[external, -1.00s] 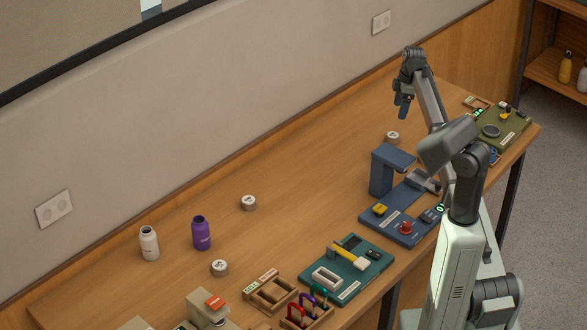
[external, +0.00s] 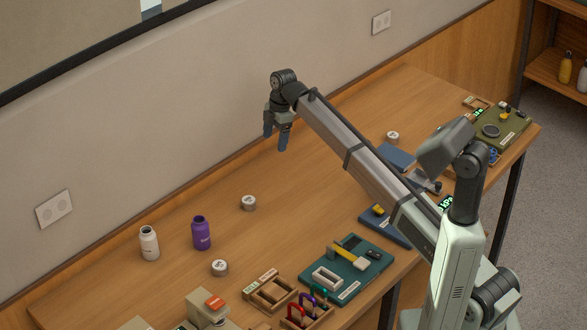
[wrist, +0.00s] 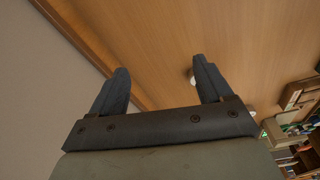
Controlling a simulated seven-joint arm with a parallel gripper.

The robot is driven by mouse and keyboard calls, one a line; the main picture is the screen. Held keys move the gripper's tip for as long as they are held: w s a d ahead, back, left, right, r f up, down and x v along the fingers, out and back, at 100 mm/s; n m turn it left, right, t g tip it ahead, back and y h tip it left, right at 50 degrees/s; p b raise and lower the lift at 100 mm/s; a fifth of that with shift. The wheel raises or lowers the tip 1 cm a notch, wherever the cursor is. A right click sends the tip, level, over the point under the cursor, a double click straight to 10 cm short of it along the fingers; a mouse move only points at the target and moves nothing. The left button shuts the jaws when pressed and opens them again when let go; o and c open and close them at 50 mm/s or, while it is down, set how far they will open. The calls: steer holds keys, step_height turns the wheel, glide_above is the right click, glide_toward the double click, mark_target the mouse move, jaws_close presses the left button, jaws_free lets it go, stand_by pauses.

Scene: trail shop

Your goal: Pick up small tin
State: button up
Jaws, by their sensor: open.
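Several small round tins with pale lids stand upright on the table. One tin (external: 249,203) is near the middle, below my gripper in the external view. Another tin (external: 219,268) is nearer the front left, and another tin (external: 392,137) is at the back right, beside my arm. My gripper (external: 276,140) is open and empty, raised above the table near the wall. In the wrist view my gripper (wrist: 156,65) shows two spread fingers with nothing between them. A pale round thing, probably a tin (wrist: 193,80), is partly hidden by the right finger there.
A purple bottle (external: 201,234) and a white bottle (external: 149,243) stand at the left. A teal tool board (external: 340,290), a wooden tray (external: 268,296) and carabiners line the front edge. The blue stand (external: 394,158) is partly behind my arm. The middle of the table is mostly clear.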

steer(key=s+a+n, duration=0.2)
steer(key=s+a, duration=0.8)
steer(key=s, duration=0.1)
steer(key=m+h, duration=0.2)
steer(key=m, duration=1.1)
glide_above(220, 265)
steer(key=shift+t, duration=0.4)
step_height(220, 265, down, 14)
steer(key=shift+r, duration=0.15)
